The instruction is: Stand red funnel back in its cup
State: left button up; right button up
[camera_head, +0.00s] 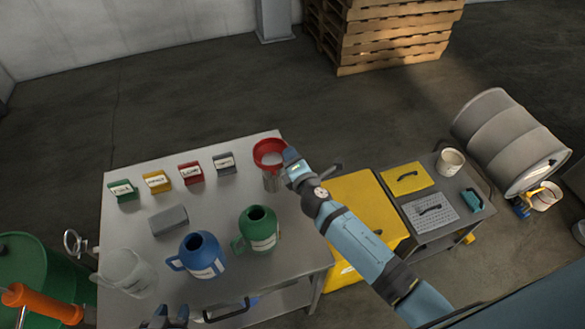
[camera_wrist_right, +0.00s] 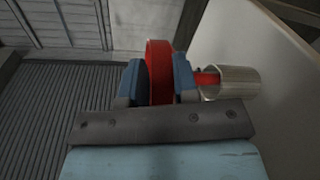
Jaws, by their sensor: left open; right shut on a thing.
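The red funnel (camera_head: 262,148) is at the far right corner of the table, wide mouth up. My right gripper (camera_head: 290,158) is shut on its rim; in the right wrist view the funnel (camera_wrist_right: 159,70) sits between the two fingers. The metal cup (camera_head: 271,182) stands just below the funnel on the table. In the right wrist view, the red spout reaches the mouth of the cup (camera_wrist_right: 236,82); how deep it goes in, I cannot tell. My left gripper (camera_head: 168,318) is open and empty at the front edge, partly cut off.
A blue jug (camera_head: 202,254), a green jug (camera_head: 258,229) and a clear pitcher (camera_head: 125,270) stand on the table's front half. Several labelled coloured holders line the back, with a grey block (camera_head: 168,219) before them. A yellow bin (camera_head: 365,210) stands right of the table.

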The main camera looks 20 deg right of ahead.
notch_tip(320, 180, down, 4)
jog(key=shift+r+b, duration=0.15)
jog(key=shift+b, duration=0.5)
jog(key=shift+f+b, duration=0.6)
jog(key=shift+b, duration=0.05)
jog(key=o, duration=0.9)
jog(key=shift+o, duration=0.2)
jog(key=shift+r, duration=0.1)
